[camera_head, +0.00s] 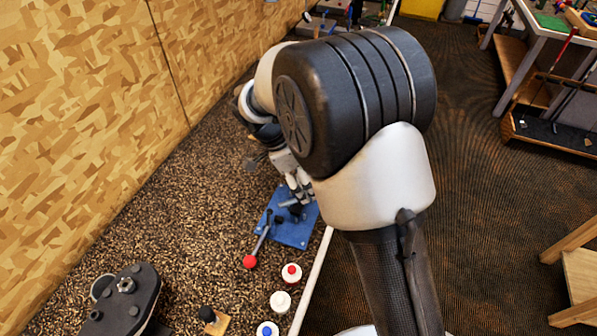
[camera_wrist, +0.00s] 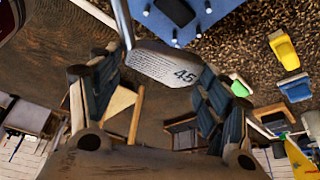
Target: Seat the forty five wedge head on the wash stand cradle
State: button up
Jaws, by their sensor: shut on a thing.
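The forty five wedge head (camera_wrist: 165,66) shows in the wrist view, its grooved face and the number 45 visible and its narrow hosel running to the top edge. My gripper (camera_wrist: 155,72) has a finger on each side and is shut on it. A blue plate (camera_wrist: 222,8) with dark pegs is beyond the head, and I cannot tell whether they touch. In the head view my gripper (camera_head: 297,187) is low over a blue base (camera_head: 290,232) with a red-knobbed lever. My arm hides much of this; I cannot make out the cradle's shape.
Bottles with a red cap (camera_head: 291,273), a white top (camera_head: 280,301) and a blue cap (camera_head: 267,329) stand near the speckled bench's front edge. A black device (camera_head: 125,300) is at lower left. A wood-chip wall (camera_head: 80,120) runs along the bench's back.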

jog(key=shift+a+r+m+g, duration=0.3)
jog(key=shift+a+m, duration=0.25)
jog(key=shift+m, duration=0.45)
jog(key=shift+w+a+f, duration=0.1)
jog(key=shift+a, duration=0.1)
jog(key=b, duration=0.3)
send_over(299, 205)
jog(key=shift+f, duration=2.85)
jog(key=shift+f+b, duration=0.9)
jog(key=shift+f, duration=0.05)
jog(key=shift+f+b, duration=0.45)
jog(key=shift+b, duration=0.3)
jog(key=o, duration=1.1)
jog(key=shift+o, duration=0.2)
